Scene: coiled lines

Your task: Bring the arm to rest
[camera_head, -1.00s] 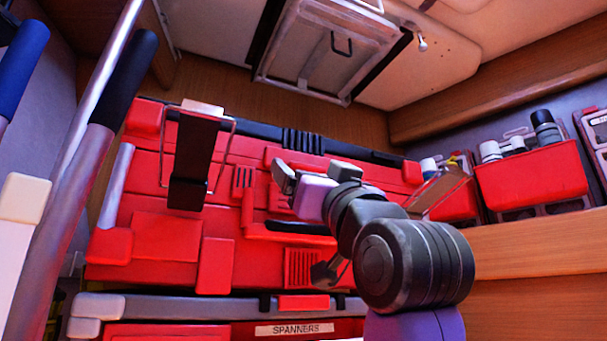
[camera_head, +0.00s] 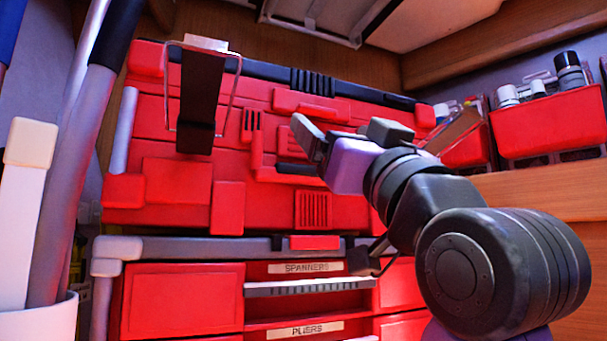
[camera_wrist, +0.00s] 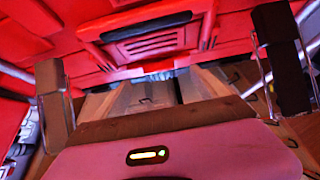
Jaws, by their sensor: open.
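My gripper (camera_head: 312,138) is on the purple and black end of my arm, in the middle of the head view. It is raised in front of the red toolbox face (camera_head: 175,185) and points up and left. It is open and I see nothing in it. The fingers are small and partly turned away, so the gap is hard to see. In the wrist view, a pinkish body with a lit slot fills the bottom.
A black bracket with a wire frame (camera_head: 198,100) hangs left of my gripper. Red bins with bottles (camera_head: 550,122) sit on the right. Labelled drawers (camera_head: 185,300) are below. Poles stand in a white holder (camera_head: 40,318) at left. A ceiling panel (camera_head: 320,15) is overhead.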

